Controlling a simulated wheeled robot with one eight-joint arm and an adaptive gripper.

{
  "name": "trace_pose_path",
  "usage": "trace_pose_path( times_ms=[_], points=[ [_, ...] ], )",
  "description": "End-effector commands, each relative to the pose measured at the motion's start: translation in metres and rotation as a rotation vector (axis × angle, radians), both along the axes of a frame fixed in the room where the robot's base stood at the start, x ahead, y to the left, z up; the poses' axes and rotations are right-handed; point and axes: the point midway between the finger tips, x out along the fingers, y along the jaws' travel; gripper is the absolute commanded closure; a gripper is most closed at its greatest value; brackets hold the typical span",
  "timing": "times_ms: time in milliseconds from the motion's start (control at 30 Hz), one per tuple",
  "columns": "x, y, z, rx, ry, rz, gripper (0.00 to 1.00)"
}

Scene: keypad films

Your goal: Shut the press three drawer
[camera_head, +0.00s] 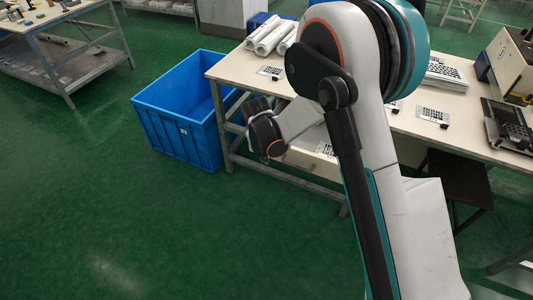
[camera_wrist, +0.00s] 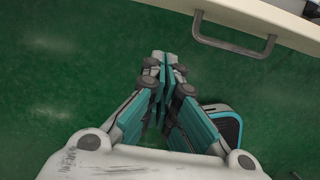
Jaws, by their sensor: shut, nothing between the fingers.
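A pale drawer front (camera_wrist: 270,20) with a grey bar handle (camera_wrist: 235,45) shows at the upper right of the wrist view. In the head view, a pale drawer (camera_head: 311,163) stands out from under the workbench, partly hidden by my arm. I cannot read a label that tells which drawer it is. My gripper (camera_wrist: 164,62) is shut and empty, with its fingertips together to the left of the handle and apart from it in the picture. In the head view, my wrist is beside the bench's front edge and my fingertips are not clear.
The workbench (camera_head: 455,110) carries white rolls (camera_head: 270,36), cards with printed codes, a keyboard-like panel and equipment at the right. A blue crate (camera_head: 185,125) stands on the floor left of the bench. A dark stool (camera_head: 458,178) is under it. The green floor in front is clear.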

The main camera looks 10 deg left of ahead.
Motion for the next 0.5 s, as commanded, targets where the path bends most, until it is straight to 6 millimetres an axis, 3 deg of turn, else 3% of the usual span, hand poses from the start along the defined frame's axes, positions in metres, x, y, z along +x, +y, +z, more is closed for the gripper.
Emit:
trace_pose_path(
  times_ms=[33,300,500],
  points=[
    [0.003,-0.001,-0.015,0.000,0.000,-0.001,1.00],
    [0.015,-0.005,-0.065,0.000,0.000,-0.002,1.00],
    [0.041,-0.015,-0.061,0.001,0.000,-0.004,1.00]
  ],
)
